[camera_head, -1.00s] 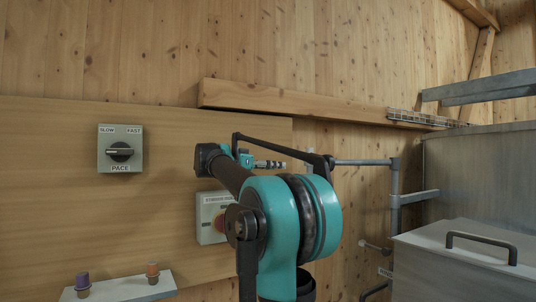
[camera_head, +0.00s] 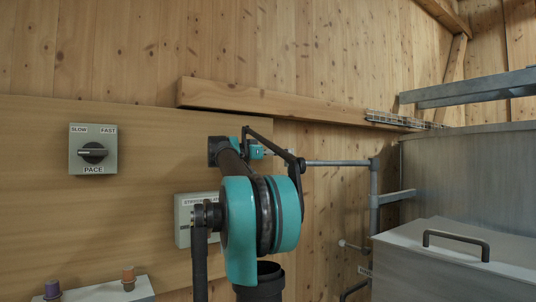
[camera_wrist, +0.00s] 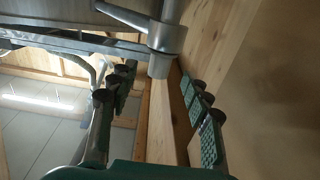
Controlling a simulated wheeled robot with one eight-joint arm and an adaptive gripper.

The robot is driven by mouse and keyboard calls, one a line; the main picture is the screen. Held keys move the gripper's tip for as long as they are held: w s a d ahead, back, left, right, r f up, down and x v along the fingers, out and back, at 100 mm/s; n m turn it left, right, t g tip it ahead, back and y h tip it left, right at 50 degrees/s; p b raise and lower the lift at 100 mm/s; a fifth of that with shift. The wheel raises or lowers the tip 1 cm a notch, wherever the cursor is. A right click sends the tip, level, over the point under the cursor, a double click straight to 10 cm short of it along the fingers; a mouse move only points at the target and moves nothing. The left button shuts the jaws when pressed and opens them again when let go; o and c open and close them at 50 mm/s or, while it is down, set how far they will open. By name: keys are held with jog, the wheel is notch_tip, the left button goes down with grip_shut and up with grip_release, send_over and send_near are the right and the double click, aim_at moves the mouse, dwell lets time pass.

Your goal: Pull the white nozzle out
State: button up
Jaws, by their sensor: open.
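A pale short pipe end (camera_wrist: 158,66) shows below a grey pipe joint (camera_wrist: 166,38) in the wrist view. A small pale-tipped stub (camera_head: 343,243) shows on the wall in the head view. I cannot tell for sure which of these is the white nozzle. My gripper (camera_wrist: 160,90) is open and empty in the wrist view, with fingers on both sides and the pale pipe end between and beyond them. In the head view my gripper (camera_head: 264,152) is left of the grey horizontal pipe (camera_head: 335,163), its fingertips partly hidden by my arm.
A PACE switch box (camera_head: 93,149) and another, partly hidden box (camera_head: 184,220) are on the wood panel. A metal bin (camera_head: 450,255) and rails (camera_head: 470,92) are at right. A wooden beam (camera_head: 290,104) runs above.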

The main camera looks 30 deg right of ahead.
jog(key=shift+w+d, duration=0.15)
jog(key=shift+d, duration=1.2)
jog(key=shift+w+d, duration=0.1)
jog(key=shift+d, duration=1.2)
grip_shut()
